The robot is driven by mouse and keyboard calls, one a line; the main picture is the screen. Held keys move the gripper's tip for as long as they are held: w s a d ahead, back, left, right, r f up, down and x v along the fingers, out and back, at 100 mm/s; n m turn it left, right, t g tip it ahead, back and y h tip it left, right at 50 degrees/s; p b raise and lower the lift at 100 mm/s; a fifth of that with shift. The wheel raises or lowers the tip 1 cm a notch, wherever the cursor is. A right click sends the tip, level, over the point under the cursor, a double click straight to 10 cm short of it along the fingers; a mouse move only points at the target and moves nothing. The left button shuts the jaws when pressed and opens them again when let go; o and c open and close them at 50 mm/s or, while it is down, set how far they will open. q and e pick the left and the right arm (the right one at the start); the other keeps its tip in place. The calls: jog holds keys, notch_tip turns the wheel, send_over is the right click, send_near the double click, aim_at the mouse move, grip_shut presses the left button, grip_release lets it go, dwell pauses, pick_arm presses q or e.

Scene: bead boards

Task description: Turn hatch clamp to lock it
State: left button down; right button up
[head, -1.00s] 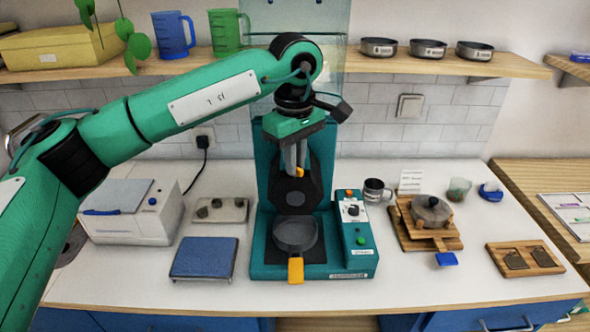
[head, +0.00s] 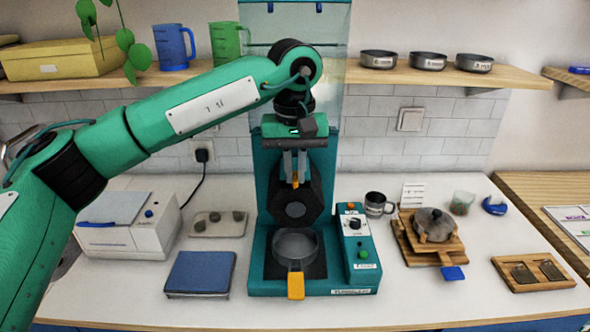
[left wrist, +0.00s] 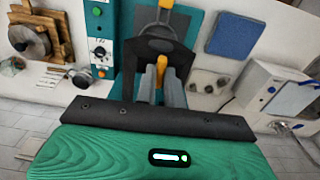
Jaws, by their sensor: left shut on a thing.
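My left gripper (head: 295,180) is shut on the small orange hatch clamp (head: 295,183), in front of the teal machine (head: 262,262). The fingers hide part of the clamp, so its exact angle is hard to tell. Below it is a dark, many-sided hatch plate (head: 280,207) with a grey round centre. In the left wrist view, the orange clamp (left wrist: 161,66) shows between the two grey fingers. A round grey pan (head: 294,244) with an orange handle (head: 296,286) sits low on the machine. My right gripper is not in view.
A control panel (head: 356,240) with knobs is at the machine's right. A blue pad (head: 200,273) and a small tray (head: 218,224) lie left. A mug (head: 377,204) and wooden stand (head: 411,232) are right. A shelf (head: 520,74) runs above.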

aim_at(295, 176)
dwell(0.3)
pick_arm(q)
jog(key=c, duration=1.5)
grip_release()
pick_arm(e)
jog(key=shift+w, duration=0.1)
pick_arm(q)
jog(key=shift+r, duration=0.1)
